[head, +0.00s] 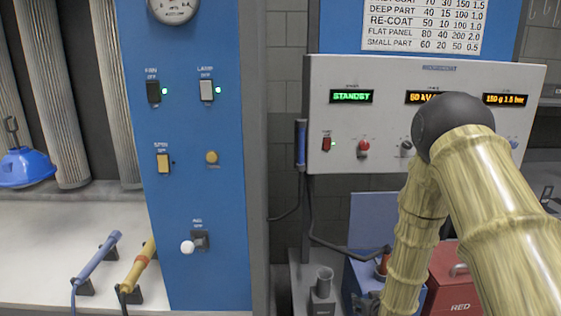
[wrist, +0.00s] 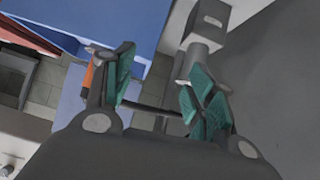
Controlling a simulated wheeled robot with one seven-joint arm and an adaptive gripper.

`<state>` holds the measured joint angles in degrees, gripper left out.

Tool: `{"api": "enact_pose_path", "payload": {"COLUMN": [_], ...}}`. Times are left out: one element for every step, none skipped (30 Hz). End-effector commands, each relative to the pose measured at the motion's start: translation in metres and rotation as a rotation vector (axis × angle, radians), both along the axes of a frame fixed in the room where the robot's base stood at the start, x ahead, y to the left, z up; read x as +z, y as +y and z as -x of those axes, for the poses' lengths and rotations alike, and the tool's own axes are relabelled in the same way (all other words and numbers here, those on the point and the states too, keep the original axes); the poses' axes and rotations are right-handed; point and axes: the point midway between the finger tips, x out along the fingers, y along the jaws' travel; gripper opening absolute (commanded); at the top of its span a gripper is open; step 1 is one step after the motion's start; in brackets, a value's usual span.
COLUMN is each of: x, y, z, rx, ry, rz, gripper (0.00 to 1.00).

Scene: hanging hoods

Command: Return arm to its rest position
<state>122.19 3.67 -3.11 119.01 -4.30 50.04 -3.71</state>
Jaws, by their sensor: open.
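My gripper (wrist: 155,100) shows in the wrist view with its two teal-padded fingers spread apart. It is open, and nothing is held between the pads. In the head view my arm comes in from the right, bends at a dark round joint and reaches down in front of the control unit. My gripper (head: 368,304) is only partly seen there, at the bottom edge beside a blue box. The arm hides part of the control unit's knobs and one of its displays.
A grey control unit (head: 425,75) shows STANDBY. Left of it stands a blue switch panel (head: 195,125). A blue tool (head: 98,255) and a yellow tool (head: 138,268) rest on holders. A red box (head: 455,285) and a grey holder (head: 322,290) stand low near my arm.

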Motion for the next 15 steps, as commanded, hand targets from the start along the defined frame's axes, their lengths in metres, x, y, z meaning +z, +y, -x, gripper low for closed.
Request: {"api": "enact_pose_path", "payload": {"x": [-0.022, -0.033, -0.048, -0.059, -0.069, -0.083, -0.092, -0.101, -0.113, -0.121, -0.129, -0.139, -0.145, -0.152, -0.159], "y": [0.003, 0.005, 0.007, 0.009, 0.01, 0.013, 0.014, 0.016, 0.018, 0.019, 0.021, 0.023, 0.024, 0.026, 0.028], "z": [0.023, 0.035, 0.053, 0.067, 0.081, 0.1, 0.114, 0.129, 0.149, 0.164, 0.18, 0.2, 0.216, 0.232, 0.254], "rx": [-0.003, -0.005, -0.008, -0.011, -0.013, -0.016, -0.019, -0.022, -0.026, -0.029, -0.032, -0.036, -0.04, -0.043, -0.047], "ry": [0.052, 0.081, 0.121, 0.151, 0.181, 0.221, 0.25, 0.281, 0.322, 0.353, 0.384, 0.424, 0.456, 0.487, 0.53], "rz": [-0.006, -0.01, -0.015, -0.018, -0.022, -0.026, -0.029, -0.033, -0.036, -0.039, -0.042, -0.045, -0.048, -0.05, -0.054], "gripper": [0.56, 0.56, 0.56, 0.56, 0.56, 0.56, 0.56, 0.56, 0.56, 0.56, 0.56, 0.56, 0.56, 0.56, 0.56]}}
